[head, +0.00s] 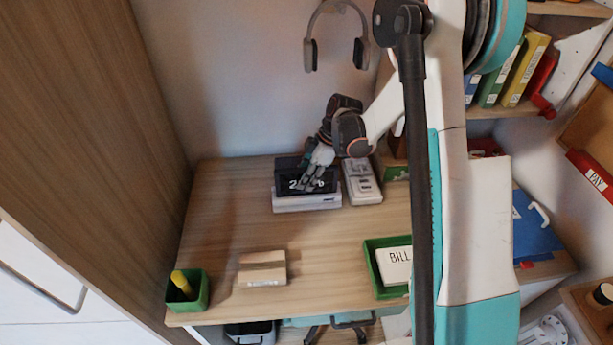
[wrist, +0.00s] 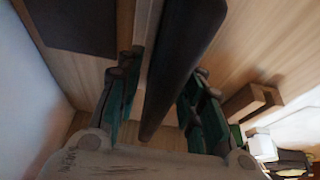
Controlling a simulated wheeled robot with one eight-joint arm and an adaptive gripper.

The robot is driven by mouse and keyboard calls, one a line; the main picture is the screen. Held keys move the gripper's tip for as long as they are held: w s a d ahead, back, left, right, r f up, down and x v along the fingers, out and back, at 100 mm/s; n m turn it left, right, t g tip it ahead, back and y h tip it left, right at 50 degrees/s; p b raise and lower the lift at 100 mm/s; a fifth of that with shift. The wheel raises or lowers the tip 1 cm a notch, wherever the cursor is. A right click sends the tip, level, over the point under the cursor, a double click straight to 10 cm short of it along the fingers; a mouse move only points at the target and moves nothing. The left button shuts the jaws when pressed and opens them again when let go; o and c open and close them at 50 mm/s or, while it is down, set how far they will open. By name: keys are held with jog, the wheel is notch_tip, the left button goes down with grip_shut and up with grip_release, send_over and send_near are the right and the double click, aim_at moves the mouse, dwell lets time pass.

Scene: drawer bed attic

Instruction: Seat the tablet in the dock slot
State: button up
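The dark tablet (head: 292,185) with large light digits is at the back of the desk in the head view. Its face leans up behind the low white dock (head: 307,203). My gripper (head: 314,180) is at the tablet, with its fingers over part of the screen and digits. In the wrist view a dark slab, apparently the tablet (wrist: 180,65), runs between the two green-padded fingers of my gripper (wrist: 165,90). I cannot tell whether both fingers touch it. The slot and the tablet's lower edge are hidden, so how the tablet sits in the dock is unclear.
A white device (head: 362,182) stands close right of the dock. A small tan box (head: 262,269), a green cup (head: 187,291) and a green tray (head: 374,270) with a "BILL" item are nearer the front. Headphones (head: 336,32) hang on the wall. The desk's middle is clear.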

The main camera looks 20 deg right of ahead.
jog(key=p+v, duration=0.3)
jog(key=v, duration=0.9)
jog(key=shift+s+r+p, duration=0.1)
jog(key=shift+r+p, duration=0.15)
jog(key=shift+p, duration=0.15)
jog(key=s+a+r+m+t+h, duration=0.35)
jog(key=s+r+m, duration=0.75)
jog(key=s+r, duration=0.55)
jog(key=s+m+t, duration=0.3)
jog(key=s+m, duration=0.1)
jog(key=s, duration=0.5)
jog(key=shift+a+f+m+h, duration=0.4)
jog(key=shift+a+f+h, duration=0.05)
jog(key=shift+a, duration=0.05)
